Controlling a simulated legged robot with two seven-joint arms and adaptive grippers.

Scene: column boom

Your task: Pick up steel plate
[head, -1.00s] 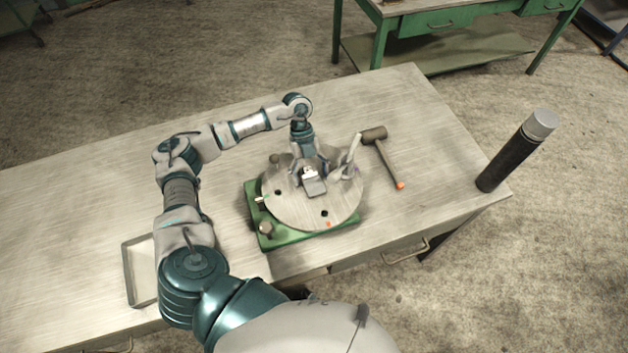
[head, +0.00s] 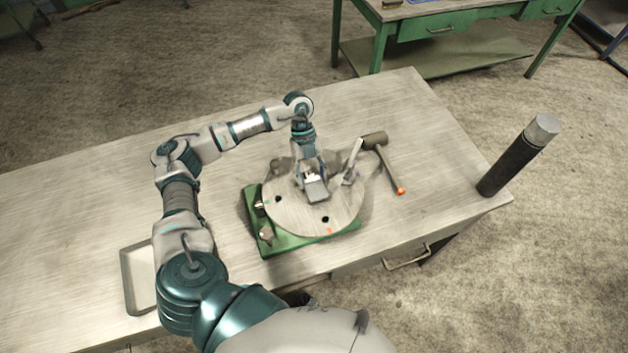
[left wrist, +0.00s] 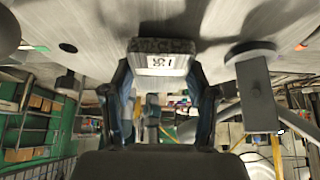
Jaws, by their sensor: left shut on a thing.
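The steel plate (head: 316,191) is a small grey slab with a white label. My left gripper (head: 310,179) reaches down from behind and is shut on it. The plate is over the middle of a round grey disc (head: 288,220); I cannot tell whether it touches the disc. In the left wrist view the labelled plate (left wrist: 161,62) is between the two fingertips (left wrist: 160,80), with the disc surface (left wrist: 95,25) close beyond it. My right gripper is out of view.
The disc sits on a green base (head: 262,240) with bolts and an upright clamp (head: 352,160) at its right. A mallet (head: 388,163) lies right of it. A tray (head: 126,280) is at the left front. A dark cylinder (head: 517,157) rises at the right table corner. The table's left side is clear.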

